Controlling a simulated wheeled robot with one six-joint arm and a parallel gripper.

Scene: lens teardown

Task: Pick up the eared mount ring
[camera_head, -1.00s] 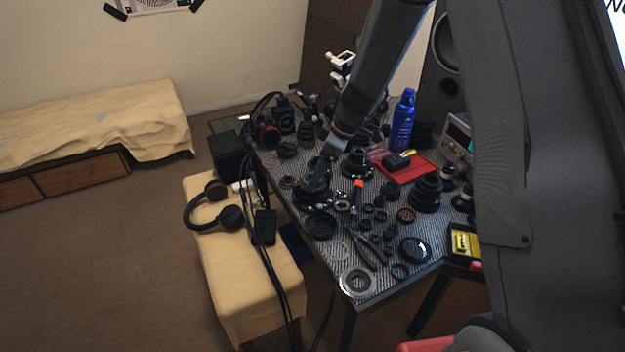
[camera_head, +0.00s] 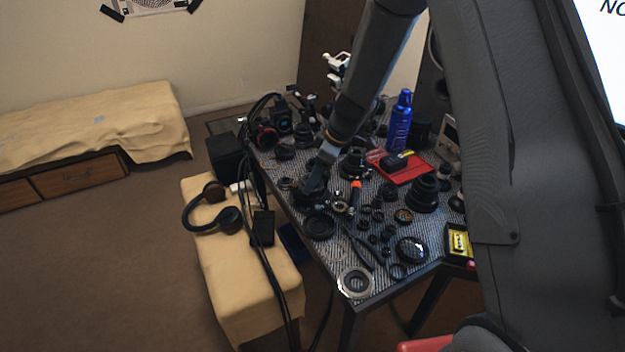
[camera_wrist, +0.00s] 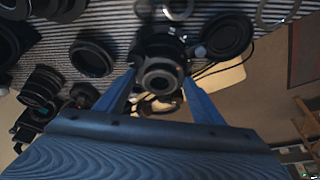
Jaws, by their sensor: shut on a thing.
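My gripper (camera_head: 314,188) reaches down over the left part of the worktable. In the wrist view, the two blue fingers of my gripper (camera_wrist: 158,77) are closed on opposite sides of a dark round part with small side projections, which I take for the eared mount ring (camera_wrist: 158,48). A smaller dark cylinder with a round opening shows in front of its middle. In the head view the held part is a dark shape at the fingertips, and its outline is hard to separate from the parts behind. I cannot tell whether it touches the table.
The striped worktable (camera_head: 333,250) is crowded with dark lens parts. A black ring (camera_head: 319,226) lies close in front of my gripper, and an orange-handled tool (camera_head: 355,190) to its right. A blue bottle (camera_head: 399,122) and red tray (camera_head: 410,172) stand farther right. Headphones (camera_head: 231,220) lie on the tan bench.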

